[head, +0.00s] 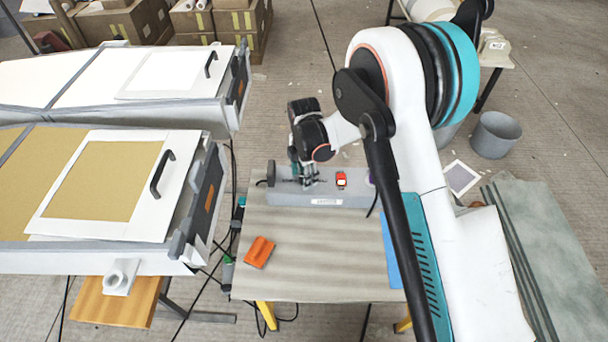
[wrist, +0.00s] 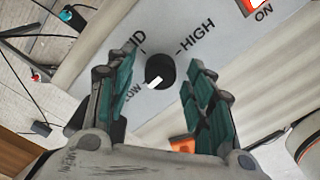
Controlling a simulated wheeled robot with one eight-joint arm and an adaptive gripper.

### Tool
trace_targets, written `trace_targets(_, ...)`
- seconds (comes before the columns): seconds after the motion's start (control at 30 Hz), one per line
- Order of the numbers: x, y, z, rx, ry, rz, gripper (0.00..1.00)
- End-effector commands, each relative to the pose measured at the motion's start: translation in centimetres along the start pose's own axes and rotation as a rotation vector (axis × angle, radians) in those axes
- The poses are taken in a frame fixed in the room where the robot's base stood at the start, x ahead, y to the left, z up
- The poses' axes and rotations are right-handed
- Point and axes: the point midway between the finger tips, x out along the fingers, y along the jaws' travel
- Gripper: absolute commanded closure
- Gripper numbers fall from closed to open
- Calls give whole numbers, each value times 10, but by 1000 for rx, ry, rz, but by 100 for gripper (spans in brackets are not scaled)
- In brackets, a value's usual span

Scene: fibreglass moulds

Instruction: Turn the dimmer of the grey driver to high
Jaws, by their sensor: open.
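The grey driver (head: 275,198) is a long grey box at the back of the table in the head view. Its dimmer, a round black knob (wrist: 160,68), shows in the wrist view between labels LOW, HIGH and a partly hidden one ending in "ID". The knob's white mark is at its lower left, on the LOW side. My gripper (wrist: 148,80) is open, with one teal-padded finger on each side of the knob and visible gaps between. In the head view my gripper (head: 308,178) is over the driver and hides the knob.
A red switch (head: 341,180) marked ON in the wrist view sits on the driver, right of the knob. An orange object (head: 259,252) lies on the table (head: 310,270). Moulds (head: 110,260) stand at the left. The table's front middle is clear.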

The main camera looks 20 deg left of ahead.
Motion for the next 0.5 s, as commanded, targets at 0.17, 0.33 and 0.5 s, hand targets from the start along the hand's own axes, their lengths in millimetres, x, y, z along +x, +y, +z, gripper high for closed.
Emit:
trace_targets(0.17, 0, 0, 0, 0, 0, 0, 51)
trace_targets(0.33, 0, 0, 0, 0, 0, 0, 74)
trace_targets(0.5, 0, 0, 0, 0, 0, 0, 96)
